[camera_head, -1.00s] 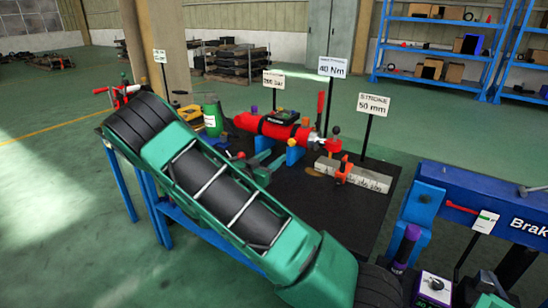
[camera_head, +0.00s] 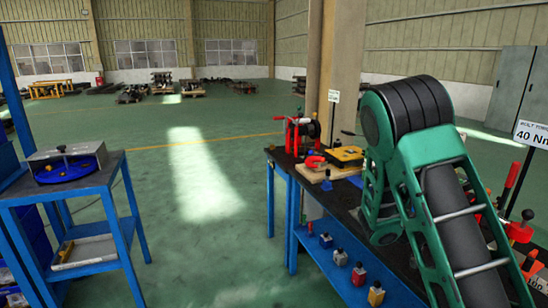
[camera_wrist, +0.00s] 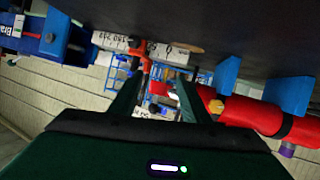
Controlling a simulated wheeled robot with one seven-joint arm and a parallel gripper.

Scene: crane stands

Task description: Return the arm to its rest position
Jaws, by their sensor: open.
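My green arm (camera_head: 440,190) with its black joint rises at the right of the head view, over the dark workbench (camera_head: 340,225). My gripper (camera_wrist: 157,92) shows in the wrist view, its two dark fingers apart with nothing held between them. It does not show in the head view. The wrist picture is upside down. Beyond the fingers are a red cylinder (camera_wrist: 245,113) on blue supports (camera_wrist: 288,93) and a pale scale block (camera_wrist: 110,41) with an orange-red slider (camera_wrist: 139,52). No contact with them shows.
Small blocks (camera_head: 358,274) line a lower shelf. Open floor (camera_head: 200,200) lies between.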

